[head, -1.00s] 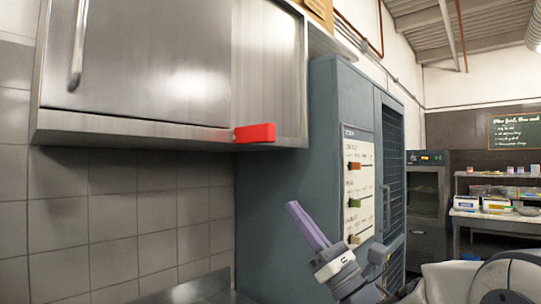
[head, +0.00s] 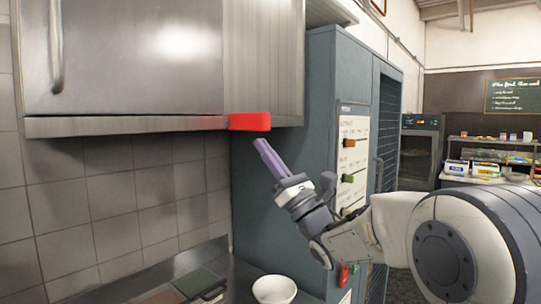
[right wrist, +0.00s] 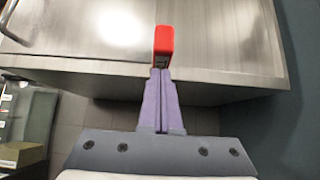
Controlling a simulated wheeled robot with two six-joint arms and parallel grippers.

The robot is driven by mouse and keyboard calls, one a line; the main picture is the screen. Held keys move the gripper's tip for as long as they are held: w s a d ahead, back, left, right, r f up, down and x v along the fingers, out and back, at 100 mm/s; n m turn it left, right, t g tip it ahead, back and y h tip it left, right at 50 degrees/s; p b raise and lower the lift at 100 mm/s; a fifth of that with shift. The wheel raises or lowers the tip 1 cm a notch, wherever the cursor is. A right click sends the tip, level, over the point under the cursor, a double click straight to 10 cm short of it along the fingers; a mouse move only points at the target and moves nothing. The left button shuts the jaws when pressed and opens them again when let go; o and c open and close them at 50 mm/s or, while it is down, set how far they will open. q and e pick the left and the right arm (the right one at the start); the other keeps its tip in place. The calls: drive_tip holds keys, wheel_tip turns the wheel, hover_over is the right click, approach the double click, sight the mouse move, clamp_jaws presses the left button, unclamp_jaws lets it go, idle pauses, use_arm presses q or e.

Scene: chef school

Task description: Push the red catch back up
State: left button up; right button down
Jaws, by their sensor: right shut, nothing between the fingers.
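The red catch (head: 249,121) sticks out sideways at the lower edge of the steel wall cabinet (head: 130,60). My right gripper (head: 261,143) is shut and empty, with its purple fingers pointing up. Its tips are just below the catch in the head view. In the right wrist view, the fingertips (right wrist: 160,72) line up with the near end of the red catch (right wrist: 164,42); I cannot tell whether they touch. My left gripper is not in view.
A tall blue-grey cabinet (head: 275,205) stands just right of the wall cabinet. Below is a steel counter with a white bowl (head: 274,290) and a dark green tray or board (head: 199,281). Free air lies between counter and wall cabinet.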

drive_tip(key=shift+r, duration=0.45)
